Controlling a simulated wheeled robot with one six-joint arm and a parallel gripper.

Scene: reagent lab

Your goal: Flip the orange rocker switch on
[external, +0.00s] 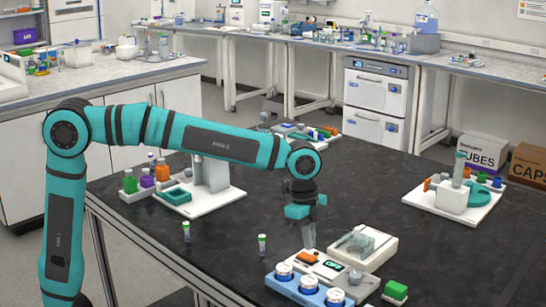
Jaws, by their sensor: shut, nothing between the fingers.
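The orange rocker switch (306,258) is a small patch on the front left of a white bench device (352,247), beside a small display. Which way the rocker is tipped is too small to tell. My gripper (309,246) points straight down, shut and empty, with its fingertips just above or at the switch. Whether they touch it cannot be told from this view.
A blue rack (310,299) with several white-capped round containers stands in front of the device. Two small green-capped vials (262,244) stand left on the dark table. Another white station (455,200) sits at the right.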

